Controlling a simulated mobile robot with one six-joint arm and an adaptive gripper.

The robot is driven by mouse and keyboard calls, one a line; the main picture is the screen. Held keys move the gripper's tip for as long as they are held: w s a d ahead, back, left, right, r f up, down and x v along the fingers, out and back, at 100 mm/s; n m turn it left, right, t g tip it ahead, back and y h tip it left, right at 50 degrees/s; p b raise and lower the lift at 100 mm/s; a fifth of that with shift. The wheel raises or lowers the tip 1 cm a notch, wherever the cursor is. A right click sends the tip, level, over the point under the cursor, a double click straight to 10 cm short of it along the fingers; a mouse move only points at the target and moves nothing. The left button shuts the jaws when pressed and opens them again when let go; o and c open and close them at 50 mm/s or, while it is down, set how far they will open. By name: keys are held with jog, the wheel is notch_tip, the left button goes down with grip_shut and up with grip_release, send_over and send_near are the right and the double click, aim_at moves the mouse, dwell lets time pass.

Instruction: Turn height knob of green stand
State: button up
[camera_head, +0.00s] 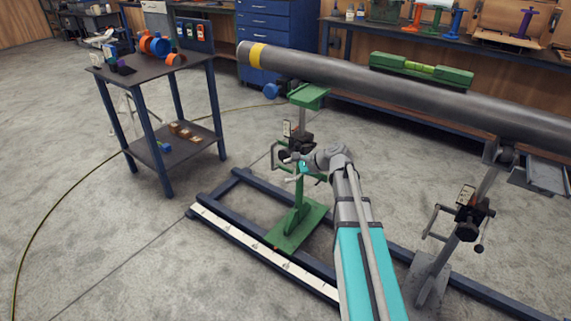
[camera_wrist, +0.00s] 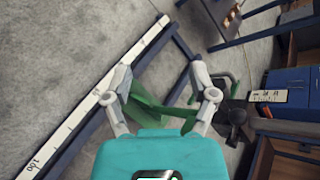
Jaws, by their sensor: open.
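The green stand (camera_head: 298,222) stands on a blue floor frame, with its green top under the left end of the grey pipe (camera_head: 400,92). A dark height mechanism with a crank-like handle (camera_head: 275,155) sits midway up its post. My gripper (camera_head: 290,165) is close beside this mechanism in the head view; contact cannot be told. In the wrist view my gripper (camera_wrist: 161,82) is open, its two fingers spread wide. Green stand parts (camera_wrist: 150,110) show between and behind the fingers. A black knob-like part (camera_wrist: 237,118) lies just right of the right finger. My arm hides part of the post.
A grey stand (camera_head: 470,215) with a similar crank supports the pipe at right. A green level (camera_head: 420,70) lies on the pipe. A dark side table (camera_head: 165,75) stands at left. A white ruler strip (camera_head: 250,244) runs along the floor frame.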

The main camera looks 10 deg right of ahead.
jog(key=w+d+f+m+t+y+b, duration=0.25)
jog(key=w+d+f+m+b, duration=0.3)
jog(key=b, duration=0.35)
jog(key=m+t+b, duration=0.4)
jog(key=m+b, duration=0.2)
jog(key=b, duration=0.1)
send_near(286, 153)
jog(key=s+d+f, duration=0.1)
jog(key=s+d, duration=0.1)
jog(key=shift+w+d+f+t, duration=0.15)
jog(key=shift+w+d+t, duration=0.1)
jog(key=shift+w+d, duration=0.05)
jog(key=shift+w+a, duration=0.1)
jog(key=shift+w, duration=0.05)
jog(key=x, duration=1.3)
jog(key=shift+w+a+f, duration=0.1)
jog(key=shift+w, duration=0.15)
grip_shut()
